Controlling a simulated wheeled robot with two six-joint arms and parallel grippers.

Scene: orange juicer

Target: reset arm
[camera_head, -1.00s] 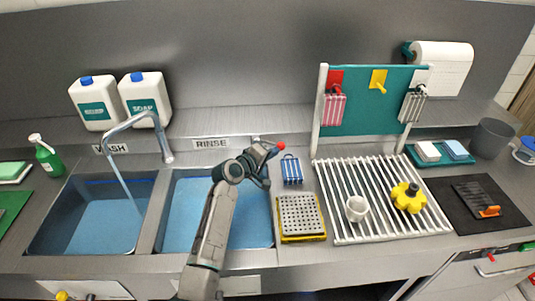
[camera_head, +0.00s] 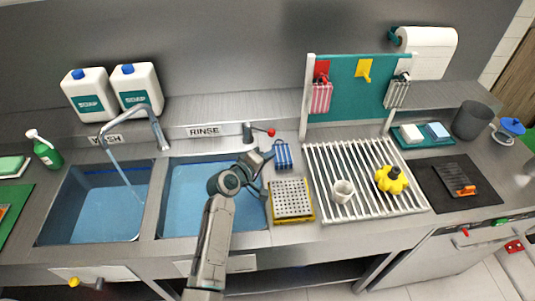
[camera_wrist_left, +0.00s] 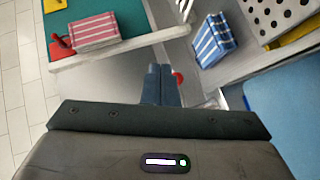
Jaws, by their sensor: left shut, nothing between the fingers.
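My left gripper (camera_head: 262,160) is over the back right corner of the rinse sink (camera_head: 178,198), just left of the blue striped cloth (camera_head: 283,156). It is empty. In the left wrist view its two fingers (camera_wrist_left: 160,85) are pressed together with nothing between them. The red-tipped lever (camera_head: 270,132) stands behind the gripper, apart from it in the head view. In the wrist view the red tip (camera_wrist_left: 178,77) shows partly beside the fingers. My right gripper is not in view.
A yellow tray with a perforated grey top (camera_head: 291,200) sits right of the sink. The white drying rack (camera_head: 345,212) holds a white cup (camera_head: 342,191) and a yellow knobbed piece (camera_head: 391,180). A running faucet (camera_head: 150,118) is at left. A teal hook board (camera_head: 350,85) stands behind the rack.

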